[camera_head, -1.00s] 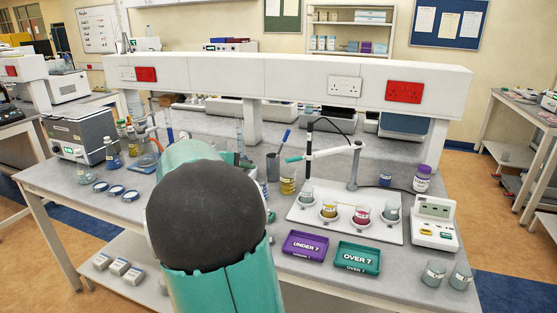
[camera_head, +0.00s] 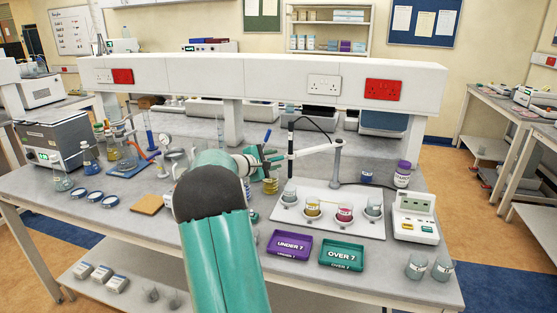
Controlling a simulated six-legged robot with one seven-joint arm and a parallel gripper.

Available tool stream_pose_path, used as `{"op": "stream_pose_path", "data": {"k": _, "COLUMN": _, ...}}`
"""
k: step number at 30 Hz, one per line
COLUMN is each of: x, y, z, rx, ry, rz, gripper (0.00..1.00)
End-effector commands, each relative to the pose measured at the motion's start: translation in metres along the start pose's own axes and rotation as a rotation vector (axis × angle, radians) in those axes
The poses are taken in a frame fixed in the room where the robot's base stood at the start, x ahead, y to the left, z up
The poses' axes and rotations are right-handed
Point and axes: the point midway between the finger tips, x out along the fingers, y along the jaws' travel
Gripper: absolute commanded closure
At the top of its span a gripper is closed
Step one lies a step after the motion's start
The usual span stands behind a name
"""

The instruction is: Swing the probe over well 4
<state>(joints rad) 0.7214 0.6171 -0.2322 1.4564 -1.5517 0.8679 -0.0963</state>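The probe arm (camera_head: 315,150) is a white bar on an upright post (camera_head: 336,165), with a black cable looping above it. It reaches left from the post, and its outer end is over the left side of the white tray (camera_head: 330,229). Several small cups sit in the tray's wells: a grey one (camera_head: 289,194) at left, a yellow one (camera_head: 312,208), a red one (camera_head: 345,213) and a grey one (camera_head: 374,207) at right. Well numbers are too small to read.
A purple UNDER 7 tray (camera_head: 289,257) and a green OVER 7 tray (camera_head: 341,267) lie in front. A meter (camera_head: 415,217) and two beakers (camera_head: 429,267) stand at right. Glassware (camera_head: 120,150) crowds the bench's left.

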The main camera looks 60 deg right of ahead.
Motion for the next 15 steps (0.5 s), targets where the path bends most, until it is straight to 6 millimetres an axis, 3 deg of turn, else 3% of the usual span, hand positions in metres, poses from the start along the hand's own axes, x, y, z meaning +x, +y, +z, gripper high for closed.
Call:
{"op": "stream_pose_path", "data": {"k": 6, "x": 0.028, "y": 0.000, "z": 0.000, "rx": 0.000, "ry": 0.000, "rz": 0.000, "gripper": 0.63}}
{"op": "stream_pose_path", "data": {"k": 15, "x": 0.032, "y": 0.000, "z": 0.000, "rx": 0.000, "ry": 0.000, "rz": 0.000, "gripper": 0.63}}
